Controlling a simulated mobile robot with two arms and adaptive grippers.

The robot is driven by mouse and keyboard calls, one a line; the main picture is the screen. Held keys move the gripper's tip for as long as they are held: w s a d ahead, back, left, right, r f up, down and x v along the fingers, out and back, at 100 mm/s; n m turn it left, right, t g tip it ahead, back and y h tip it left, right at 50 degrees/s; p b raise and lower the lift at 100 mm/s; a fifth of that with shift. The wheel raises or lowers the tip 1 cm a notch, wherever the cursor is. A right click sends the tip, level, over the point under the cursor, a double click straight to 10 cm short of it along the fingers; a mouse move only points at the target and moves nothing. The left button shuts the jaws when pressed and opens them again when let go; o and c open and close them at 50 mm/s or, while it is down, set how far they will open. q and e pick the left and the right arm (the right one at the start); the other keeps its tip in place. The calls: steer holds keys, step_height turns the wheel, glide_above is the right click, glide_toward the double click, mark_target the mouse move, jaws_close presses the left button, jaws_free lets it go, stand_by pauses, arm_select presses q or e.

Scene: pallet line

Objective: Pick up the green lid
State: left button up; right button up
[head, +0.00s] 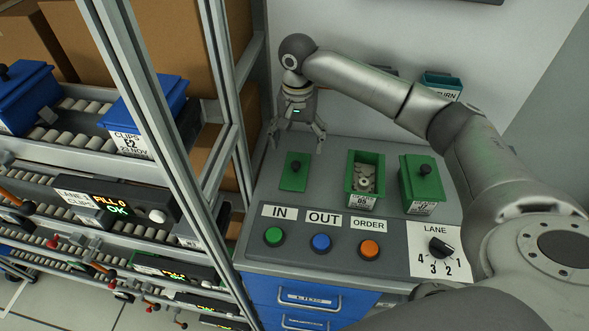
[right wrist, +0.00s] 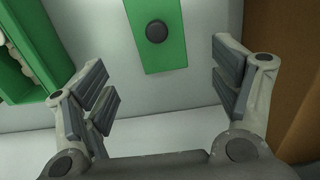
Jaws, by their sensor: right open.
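The green lid (head: 294,171) lies flat on the grey worktop, left of the open green bin, with a dark round knob on top. It also shows in the right wrist view (right wrist: 154,52), at the top middle, ahead of the fingers. My right gripper (head: 297,140) is open and empty, above and behind the lid in the head view. In the right wrist view its two fingers (right wrist: 165,95) are wide apart and do not touch the lid. My left gripper is not in view.
An open green bin (head: 351,186) holding small pale parts stands right of the lid; a closed green bin (head: 424,186) stands further right. Green, blue and orange buttons and a LANE dial (head: 441,247) line the front. A metal rack post (head: 222,90) rises at the left.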

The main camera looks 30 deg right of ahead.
mark_target(297, 157)
steer(key=shift+s+f, duration=0.1)
steer(key=shift+f, duration=0.7)
step_height(297, 157, down, 4)
steer(key=shift+a+f+p, duration=0.1)
steer(key=shift+f+p, duration=0.1)
steer(key=shift+p, duration=0.55)
steer(key=shift+f, duration=0.55)
steer(key=c, duration=0.9)
